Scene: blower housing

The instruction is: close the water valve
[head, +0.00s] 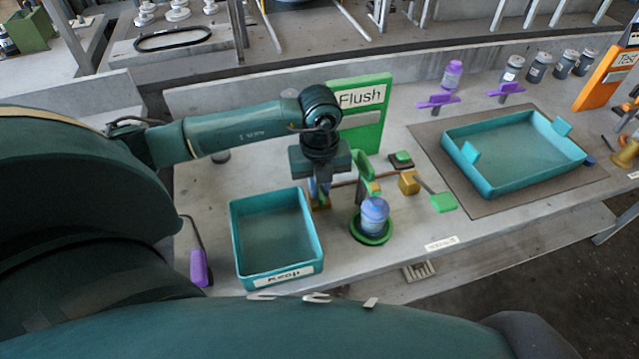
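A brass valve body (408,182) sits on the bench right of the green Flush sign, joined to a copper-coloured pipe. Its lever ends in a flat green handle (443,202) that points out to the lower right. My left gripper (319,195) points down left of the valve, near the pipe's left end and above the right rim of the teal tray. Its fingers are small and partly hidden, so I cannot tell whether they are open or hold anything. It is apart from the green handle. My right gripper is not in view.
A bluish clear container (374,215) stands in a green round holder (371,239). A teal tray (236,247) lies left of it. The Flush sign (370,135) stands behind. A larger teal tray (484,188) lies on a mat to the right, with several bottles behind it.

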